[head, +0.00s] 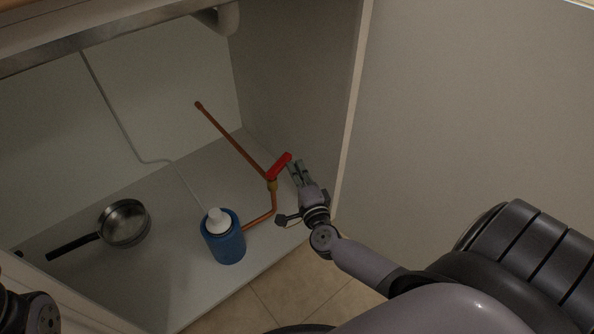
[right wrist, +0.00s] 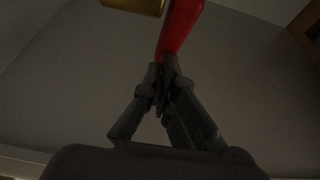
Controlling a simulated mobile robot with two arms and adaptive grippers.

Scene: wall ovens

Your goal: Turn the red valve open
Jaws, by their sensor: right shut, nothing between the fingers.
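The red valve handle (head: 280,166) sits on a brass fitting (head: 271,184) on a copper pipe inside the cabinet, slanting up to the right. My right gripper (head: 296,166) is just right of the handle. In the right wrist view the red handle (right wrist: 180,28) stands just beyond the shut fingertips (right wrist: 164,68), with part of the brass fitting (right wrist: 134,5) at the top edge. Whether the fingertips touch the handle I cannot tell. A dark part of mine shows at the lower left of the head view, but the left gripper's fingers do not show.
A blue bottle with a white cap (head: 224,243) stands left of the pipe (head: 229,138). A saucepan (head: 124,222) lies farther left on the cabinet floor. The cabinet's right side wall (head: 292,85) is close to my right gripper.

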